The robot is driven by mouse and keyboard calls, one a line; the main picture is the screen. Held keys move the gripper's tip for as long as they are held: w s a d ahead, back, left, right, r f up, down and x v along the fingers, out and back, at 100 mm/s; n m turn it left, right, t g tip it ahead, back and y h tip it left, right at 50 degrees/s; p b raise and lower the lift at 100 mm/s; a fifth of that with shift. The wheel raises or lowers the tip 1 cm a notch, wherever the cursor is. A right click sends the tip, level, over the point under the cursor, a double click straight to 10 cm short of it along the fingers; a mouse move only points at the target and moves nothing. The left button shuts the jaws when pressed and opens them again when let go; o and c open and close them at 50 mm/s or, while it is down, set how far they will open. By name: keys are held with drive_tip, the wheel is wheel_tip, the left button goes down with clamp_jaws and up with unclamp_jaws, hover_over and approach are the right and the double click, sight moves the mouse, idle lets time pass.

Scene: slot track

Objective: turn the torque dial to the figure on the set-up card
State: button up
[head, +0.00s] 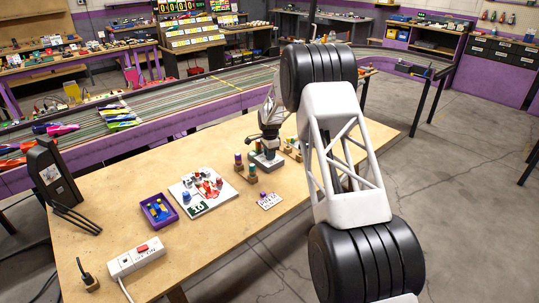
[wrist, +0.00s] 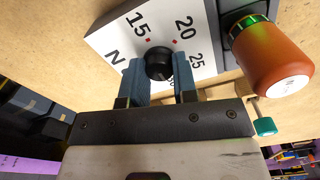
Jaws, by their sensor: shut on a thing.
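In the wrist view the torque dial is a round black knob (wrist: 158,64) on a white scale plate (wrist: 112,42) with the figures 15, 20 and 25 and small red marks. My gripper (wrist: 160,76) is shut on the knob, with one blue-grey finger on each side of it. The fingers hide the lower part of the scale. I cannot make out a pointer on the knob. In the head view a small white card (head: 271,201) with dark print lies on the bench; its text is too small to read.
An orange-brown handle with a white end (wrist: 272,58) stands close to the right of my gripper. On the bench (head: 200,255) are a white board (head: 207,205), a purple tray (head: 160,222) and a power strip (head: 136,257). The bench's front middle is clear.

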drive_tip(key=shift+n, duration=0.5)
drive_tip(key=n, duration=0.4)
drive_tip(key=shift+n, duration=0.3)
drive_tip(key=n, duration=0.6)
drive_tip(key=shift+a, duration=0.1)
drive_tip(key=o, duration=0.9)
drive_tip(key=shift+r, duration=3.9)
